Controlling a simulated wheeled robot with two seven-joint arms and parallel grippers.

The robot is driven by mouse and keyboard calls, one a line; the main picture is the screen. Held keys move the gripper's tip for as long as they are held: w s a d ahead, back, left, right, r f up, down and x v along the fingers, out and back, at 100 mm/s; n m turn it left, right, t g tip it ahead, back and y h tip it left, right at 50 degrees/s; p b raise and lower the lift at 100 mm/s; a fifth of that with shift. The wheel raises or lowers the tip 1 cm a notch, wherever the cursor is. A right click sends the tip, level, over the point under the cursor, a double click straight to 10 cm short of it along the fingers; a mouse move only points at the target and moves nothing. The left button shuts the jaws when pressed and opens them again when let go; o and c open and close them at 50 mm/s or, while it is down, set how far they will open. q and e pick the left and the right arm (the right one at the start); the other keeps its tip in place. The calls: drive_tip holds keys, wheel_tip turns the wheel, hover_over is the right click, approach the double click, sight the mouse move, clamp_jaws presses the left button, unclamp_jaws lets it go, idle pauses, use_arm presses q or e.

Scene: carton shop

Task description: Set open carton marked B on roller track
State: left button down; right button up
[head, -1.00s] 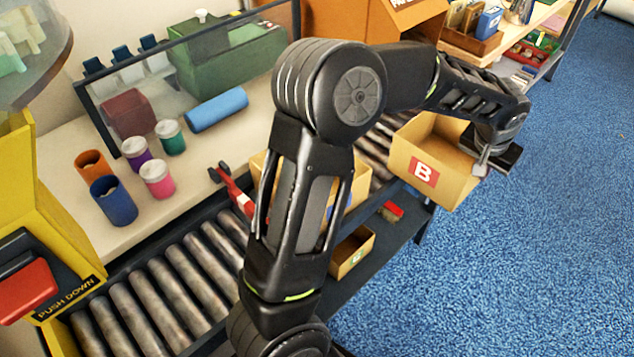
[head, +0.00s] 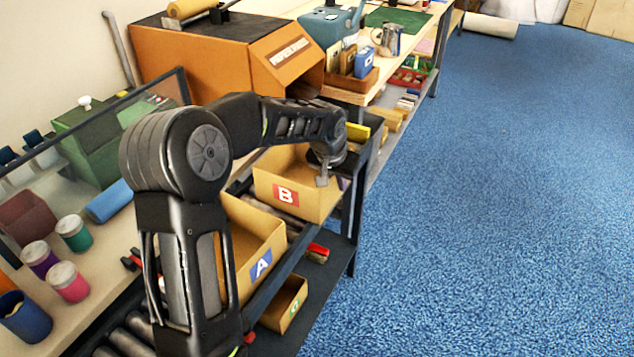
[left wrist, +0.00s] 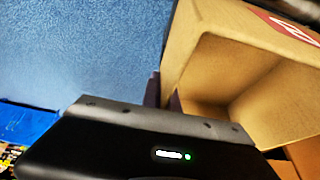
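The open carton marked B (head: 267,188), tan with a red B label, is over the roller track (head: 290,222), just behind the carton marked A (head: 238,250). Whether its base touches the rollers I cannot tell. My left gripper (head: 323,178) is at its right-hand wall, fingers shut on that wall near the rim. In the left wrist view the fingertips (left wrist: 164,95) pinch the edge of carton B (left wrist: 215,45), and its open inside faces the camera. My right gripper is out of view.
Carton A stands on the track in front, partly behind my arm. A small carton (head: 285,303) and a red item (head: 318,250) are on the lower shelf. An orange machine (head: 215,60) stands behind the track. Blue floor (head: 480,200) at right is clear.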

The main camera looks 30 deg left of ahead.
sight(306, 173)
use_arm(q)
drive_tip(key=a, duration=0.4)
drive_tip(key=shift+s+a, duration=0.25)
drive_tip(key=shift+a, duration=0.15)
drive_tip(key=shift+a, duration=0.2)
drive_tip(key=shift+s+a+f+p, duration=0.15)
drive_tip(key=shift+f+p, duration=0.1)
drive_tip(key=shift+f, duration=0.65)
drive_tip(key=shift+w+a+f+p, duration=0.1)
drive_tip(key=shift+a+f+p, duration=0.1)
drive_tip(key=shift+f, duration=0.65)
drive_tip(key=shift+f, duration=0.15)
drive_tip(key=c, duration=1.6)
unclamp_jaws()
drive_tip(key=shift+d, duration=0.1)
drive_tip(key=shift+c, duration=0.2)
